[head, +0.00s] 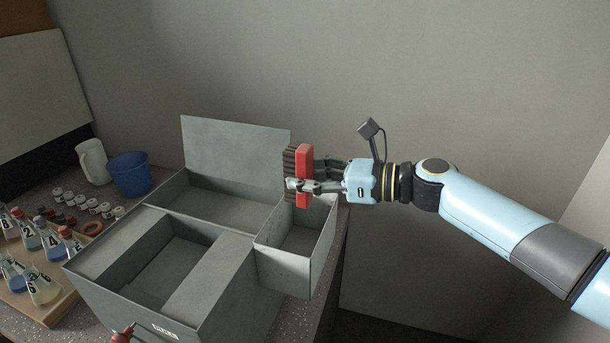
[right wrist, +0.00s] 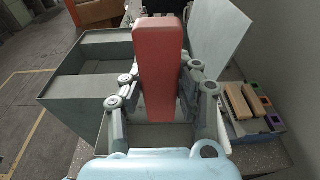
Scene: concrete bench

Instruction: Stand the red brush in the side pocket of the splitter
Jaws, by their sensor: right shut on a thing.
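The red brush (head: 304,163), a red block with dark bristles on its left side, is upright in my right gripper (head: 303,186). The gripper is shut on it, above the back part of the splitter's side pocket (head: 322,250). In the right wrist view the brush (right wrist: 159,65) stands between the fingers (right wrist: 158,90), with the pocket (right wrist: 185,136) partly hidden below. Whether the brush's lower end is inside the pocket rim I cannot tell. The grey splitter (head: 185,285) is an open metal box with a raised back plate (head: 235,155). My left gripper is not in view.
Left of the splitter are a blue cup (head: 130,174), a white jug (head: 92,162), several small white-and-dark pieces, a red ring (head: 92,228) and several labelled flasks on a wooden board (head: 40,305). In the right wrist view, brown-topped brushes (right wrist: 238,104) lie in a tray right of the splitter.

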